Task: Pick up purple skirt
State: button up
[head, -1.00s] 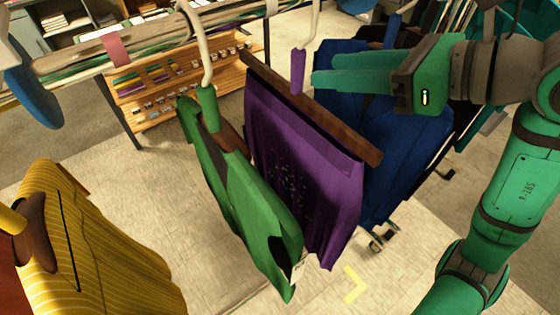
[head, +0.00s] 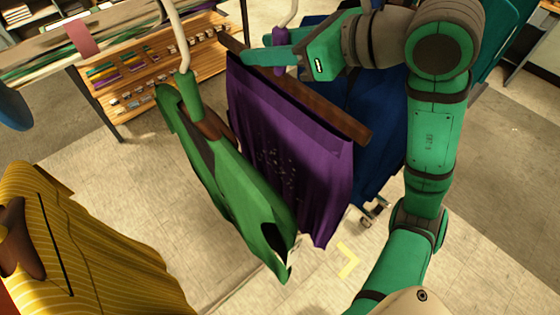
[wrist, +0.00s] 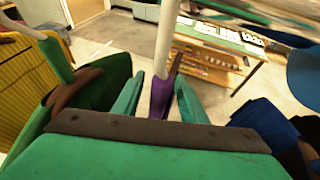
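The purple skirt (head: 290,150) hangs from a brown wooden bar in the middle of the head view, between a green garment and a blue one. Its hanger has a purple neck (head: 280,62) below a pale hook. My gripper (head: 258,48) is at the neck, just above the bar. In the wrist view, the open fingers of my gripper (wrist: 160,84) stand on both sides of the purple neck (wrist: 161,96), with gaps visible between them and it. The skirt cloth cannot be made out in the wrist view.
A green garment (head: 225,165) hangs close left of the skirt. A blue garment (head: 385,140) hangs close behind on the right. A yellow striped garment (head: 85,245) hangs at lower left. A wooden display shelf (head: 150,75) stands behind. Open floor lies below.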

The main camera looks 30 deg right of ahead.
jog(key=shift+x, duration=0.8)
jog(key=shift+s+d, duration=0.15)
jog(key=shift+d, duration=0.05)
jog(key=shift+c, duration=0.9)
jog(key=c, duration=0.5)
jog(key=shift+a, duration=0.2)
grip_shut()
